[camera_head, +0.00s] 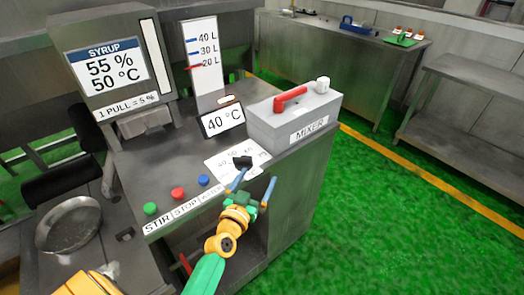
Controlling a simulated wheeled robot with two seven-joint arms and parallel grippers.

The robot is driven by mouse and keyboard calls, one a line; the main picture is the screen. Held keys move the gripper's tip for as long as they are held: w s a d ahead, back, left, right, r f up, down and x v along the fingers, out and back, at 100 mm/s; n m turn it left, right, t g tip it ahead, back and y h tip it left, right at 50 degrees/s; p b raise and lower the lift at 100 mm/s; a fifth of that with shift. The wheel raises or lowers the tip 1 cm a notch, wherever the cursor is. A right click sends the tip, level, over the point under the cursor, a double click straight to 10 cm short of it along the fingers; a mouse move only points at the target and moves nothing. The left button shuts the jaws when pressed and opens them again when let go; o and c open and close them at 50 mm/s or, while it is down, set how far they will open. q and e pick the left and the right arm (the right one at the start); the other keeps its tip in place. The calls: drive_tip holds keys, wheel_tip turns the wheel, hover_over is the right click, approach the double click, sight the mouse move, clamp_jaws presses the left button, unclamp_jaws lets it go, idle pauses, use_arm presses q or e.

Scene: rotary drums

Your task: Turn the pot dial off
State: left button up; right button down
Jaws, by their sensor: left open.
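The pot dial is a black knob (242,161) on a white sheet with printed numbers (222,168), on the grey counter in front of the mixer. The numbers are too small and partly covered to read the setting. My left gripper (258,175) is open, its two blue fingers spread apart. Its left fingertip is close below the dial and its right fingertip is to the right of it. Nothing shows between the fingers. I cannot tell whether a finger touches the dial. My right gripper is not in view.
The mixer box (293,121) with a red handle (290,99) stands behind the dial. A 40 °C display (223,119), a level gauge (203,62) and the syrup dispenser (107,62) stand further left. Green (150,209), red (178,193) and blue (203,180) buttons line the counter's front. Floor at right is clear.

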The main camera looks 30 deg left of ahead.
sight(242, 159)
use_arm(q)
drive_tip(key=a+n+y, duration=0.1)
drive_tip(key=a, duration=0.1)
drive_tip(key=a+n+y, duration=0.2)
drive_tip(key=a+y, duration=0.1)
drive_tip(key=shift+s+a, duration=0.3)
drive_tip(key=b+x, duration=0.2)
drive_tip(key=x, duration=0.5)
drive_tip(key=shift+a+f, duration=0.1)
drive_tip(key=shift+a, duration=0.1)
drive_tip(key=c, duration=1.2)
drive_tip(key=shift+g+y, duration=0.3)
drive_tip(key=shift+y, duration=0.1)
drive_tip(key=shift+c, duration=0.2)
